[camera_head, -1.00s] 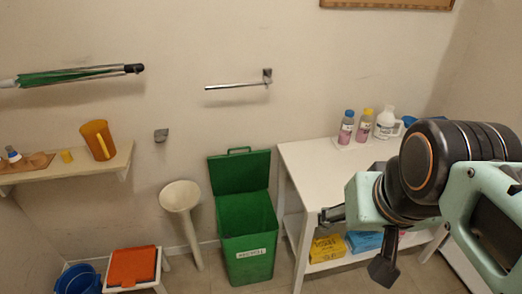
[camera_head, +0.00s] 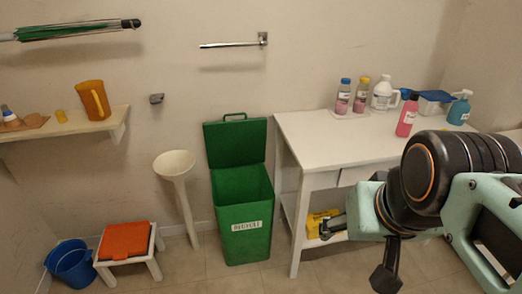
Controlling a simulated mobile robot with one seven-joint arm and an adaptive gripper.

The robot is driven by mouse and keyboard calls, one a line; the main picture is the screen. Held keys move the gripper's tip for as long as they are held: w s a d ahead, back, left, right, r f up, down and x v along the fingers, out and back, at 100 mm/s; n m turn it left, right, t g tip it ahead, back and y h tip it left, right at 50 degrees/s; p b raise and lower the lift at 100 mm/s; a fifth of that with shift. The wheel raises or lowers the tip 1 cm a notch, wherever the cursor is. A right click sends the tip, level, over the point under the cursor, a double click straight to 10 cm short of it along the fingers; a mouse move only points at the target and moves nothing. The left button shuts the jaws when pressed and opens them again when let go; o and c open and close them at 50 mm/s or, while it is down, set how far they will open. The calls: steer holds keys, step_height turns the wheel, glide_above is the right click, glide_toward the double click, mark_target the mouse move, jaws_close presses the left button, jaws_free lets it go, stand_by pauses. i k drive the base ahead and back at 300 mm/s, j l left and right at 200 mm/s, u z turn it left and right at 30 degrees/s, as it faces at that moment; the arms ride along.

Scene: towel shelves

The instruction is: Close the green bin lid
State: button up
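The green bin (camera_head: 243,240) stands on the floor against the back wall, left of the white table, with a label reading "RECYCLE" on its front. Its green lid (camera_head: 235,143) is raised upright at the back, with a handle on its top edge, so the bin's mouth is open. My gripper (camera_head: 355,248) is at the lower right, in front of the table and well to the right of the bin. Its two fingers are spread apart with nothing visible between them.
The white table (camera_head: 322,147) holds bottles, including a pink bottle (camera_head: 407,115). A yellow box (camera_head: 321,222) lies on its lower shelf. Left of the bin are a funnel-shaped stand (camera_head: 174,165), a white stool (camera_head: 128,258) with an orange cloth and a blue bucket (camera_head: 72,262). Floor before the bin is clear.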

mark_target(237, 142)
steer(key=i+j, duration=0.35)
steer(key=i, duration=0.2)
steer(key=i+j, duration=0.35)
steer(key=i, duration=0.2)
steer(key=l+z, duration=0.15)
steer(key=j+u, duration=0.15)
